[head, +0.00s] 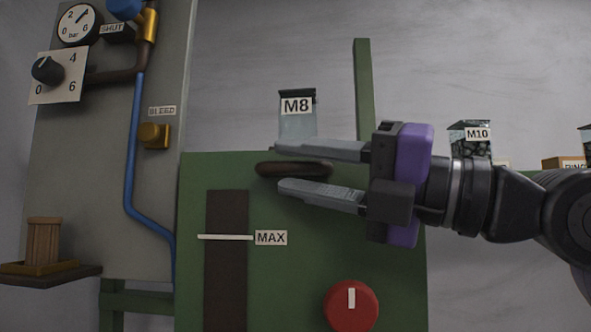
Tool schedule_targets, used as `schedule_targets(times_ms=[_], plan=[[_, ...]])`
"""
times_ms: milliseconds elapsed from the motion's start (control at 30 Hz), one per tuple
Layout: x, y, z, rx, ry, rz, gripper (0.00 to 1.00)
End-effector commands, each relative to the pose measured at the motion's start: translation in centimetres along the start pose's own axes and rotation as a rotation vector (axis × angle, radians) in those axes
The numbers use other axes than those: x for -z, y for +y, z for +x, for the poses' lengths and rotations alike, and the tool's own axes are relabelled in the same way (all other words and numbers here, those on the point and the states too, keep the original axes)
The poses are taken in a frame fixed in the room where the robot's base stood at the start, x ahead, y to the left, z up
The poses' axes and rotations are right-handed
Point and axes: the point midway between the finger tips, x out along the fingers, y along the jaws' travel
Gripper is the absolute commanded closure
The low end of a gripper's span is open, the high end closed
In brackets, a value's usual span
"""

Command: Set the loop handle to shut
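A blue rounded part (125,8), cut off by the top edge in the head view, sits beside a brass fitting (150,24) at the upper left. It may be the loop handle, but its full shape and setting are hidden. A small SHUT label (112,29) is just below it. My gripper (278,168) is open and empty, its fingers pointing left over the green machine, well right of and below the blue part. A dark brown oval (295,169) shows between the fingers; I cannot tell whether they touch it.
A gauge (77,24), a black knob (47,70), a blue pipe (135,140) and a brass BLEED fitting (155,136) are on the grey panel. The green machine (320,255) carries a red knob (351,306). An M8 container (297,118) stands behind my gripper.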

Motion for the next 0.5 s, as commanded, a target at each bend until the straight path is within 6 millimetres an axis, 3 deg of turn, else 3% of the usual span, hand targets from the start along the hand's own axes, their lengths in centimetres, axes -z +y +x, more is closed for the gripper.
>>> schedule_targets(times_ms=[300, 500], plan=[[0.0, -0.3, -5.2, -0.001, -0.004, 0.001, 0.66], [0.0, -0.2, -6.8, 0.000, -0.002, -0.001, 0.66]])
